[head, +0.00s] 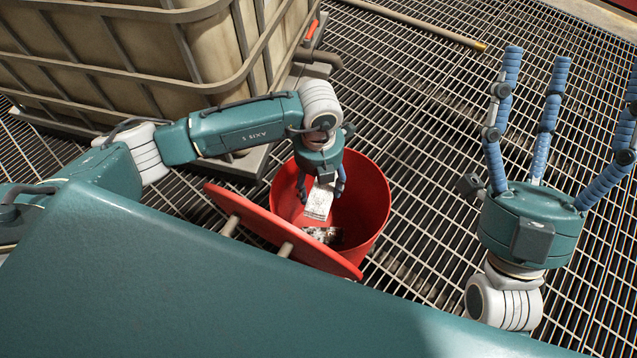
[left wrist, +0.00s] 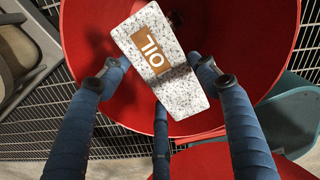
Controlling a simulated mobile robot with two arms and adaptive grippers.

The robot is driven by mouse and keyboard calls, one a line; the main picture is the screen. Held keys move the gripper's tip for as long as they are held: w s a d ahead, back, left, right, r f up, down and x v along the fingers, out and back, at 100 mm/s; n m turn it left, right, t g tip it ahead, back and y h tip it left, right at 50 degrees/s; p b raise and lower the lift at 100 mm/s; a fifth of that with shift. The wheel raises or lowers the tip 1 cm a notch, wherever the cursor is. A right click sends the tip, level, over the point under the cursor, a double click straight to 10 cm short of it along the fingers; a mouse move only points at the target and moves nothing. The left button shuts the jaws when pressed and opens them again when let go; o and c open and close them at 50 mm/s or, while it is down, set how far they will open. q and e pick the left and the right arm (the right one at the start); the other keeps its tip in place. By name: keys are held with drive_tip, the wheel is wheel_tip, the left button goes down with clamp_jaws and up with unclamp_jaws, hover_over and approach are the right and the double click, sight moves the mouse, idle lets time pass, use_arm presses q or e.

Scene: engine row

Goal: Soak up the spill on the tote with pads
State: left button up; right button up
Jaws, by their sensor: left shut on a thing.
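My left gripper (head: 322,186) is shut on a white speckled pad (head: 318,203), held over the mouth of a red bin (head: 369,203). The pad also shows in the left wrist view (left wrist: 185,88), with a brown OIL label, between the blue fingers. A dark and whitish thing (head: 325,235) lies lower inside the bin; I cannot tell exactly what it is. The large pale tote (head: 215,48) in its cage stands at the upper left; no spill can be made out on it. My right gripper (head: 555,95) is open and empty, fingers pointing up, at the right.
The bin's red lid (head: 262,222) stands open, leaning on the near side. The floor is metal grating (head: 425,120), mostly clear between bin and right gripper. A long pole (head: 430,27) lies at the back. A red-orange handle (head: 311,30) sits by the tote's corner.

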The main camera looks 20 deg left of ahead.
sight(318, 187)
use_arm(q)
drive_tip(key=o, duration=1.1)
drive_tip(key=shift+r, duration=0.1)
wheel_tip(318, 187, up, 12)
drive_tip(key=shift+f, duration=0.1)
